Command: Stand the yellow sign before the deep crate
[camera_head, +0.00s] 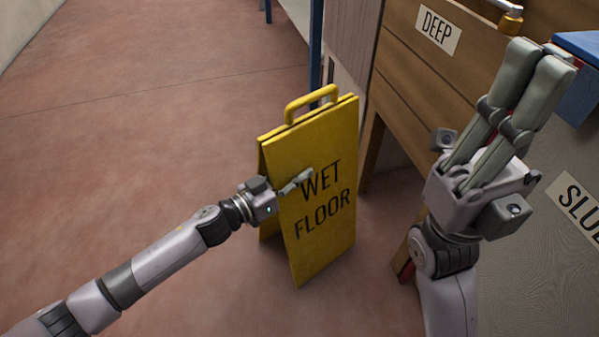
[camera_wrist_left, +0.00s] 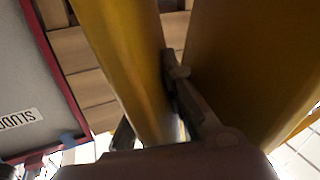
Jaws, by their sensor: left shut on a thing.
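The yellow sign (camera_head: 312,222), a folding A-shape with a top handle and the words WET FLOOR, is upright and slightly tilted in the head view. I cannot tell whether its lower edge touches the floor. My left gripper (camera_head: 297,182) is shut on one panel's edge. The wrist view shows yellow panels (camera_wrist_left: 255,55) on both sides, with a finger (camera_wrist_left: 185,95) between them. The deep crate (camera_head: 415,65), wooden and labelled DEEP, is right of and behind the sign. My right gripper (camera_head: 540,58) points up, fingers together and empty, in front of the crate.
A grey container labelled SLUDGE, partly cut off (camera_head: 540,270), stands at the right; its label also shows in the left wrist view (camera_wrist_left: 18,118). Wooden legs (camera_head: 371,150) stand under the deep crate. Reddish floor (camera_head: 150,120) at the left is clear.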

